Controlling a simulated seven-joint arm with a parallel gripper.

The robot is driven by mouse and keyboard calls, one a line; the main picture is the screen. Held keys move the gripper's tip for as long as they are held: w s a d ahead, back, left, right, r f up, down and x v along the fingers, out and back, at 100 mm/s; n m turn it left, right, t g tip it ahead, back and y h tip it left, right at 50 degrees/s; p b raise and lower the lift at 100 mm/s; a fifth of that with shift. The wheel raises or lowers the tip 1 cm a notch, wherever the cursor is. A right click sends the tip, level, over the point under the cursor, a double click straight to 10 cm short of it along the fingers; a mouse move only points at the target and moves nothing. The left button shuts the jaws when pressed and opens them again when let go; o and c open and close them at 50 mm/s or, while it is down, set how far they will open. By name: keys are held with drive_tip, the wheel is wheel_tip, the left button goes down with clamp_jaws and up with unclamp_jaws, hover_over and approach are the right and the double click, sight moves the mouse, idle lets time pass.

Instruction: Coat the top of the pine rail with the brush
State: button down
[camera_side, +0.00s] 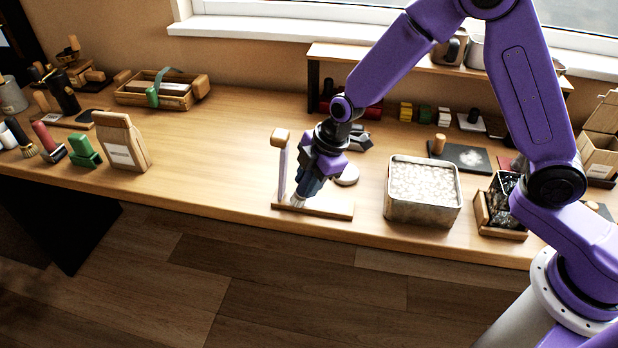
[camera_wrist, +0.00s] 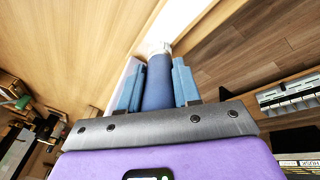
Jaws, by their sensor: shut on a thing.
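The pine rail (camera_side: 335,210) is a low, pale wooden strip lying near the front edge of the bench in the side view. My gripper (camera_side: 309,186) is above its left half, pointing down. It is shut on the brush (camera_side: 298,201), whose pale tip is at the rail's top; I cannot tell exactly whether it touches. In the wrist view my gripper (camera_wrist: 158,88) has its two blue fingers on either side of the brush's dark blue handle (camera_wrist: 157,85), with a light metal collar beyond. The bristles are hidden there.
A pale upright post with a wooden top (camera_side: 281,140) stands close left of my gripper. A white round disc (camera_side: 347,175) lies behind the rail. A metal tin (camera_side: 388,205) stands to the right, beside a wooden box (camera_side: 485,218).

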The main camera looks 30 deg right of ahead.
drive_tip(key=shift+w+a+r, duration=0.1)
drive_tip(key=shift+w+a, duration=0.05)
drive_tip(key=shift+w, duration=0.9)
drive_tip(key=shift+s+d, duration=1.1)
drive_tip(key=shift+r, duration=2.4)
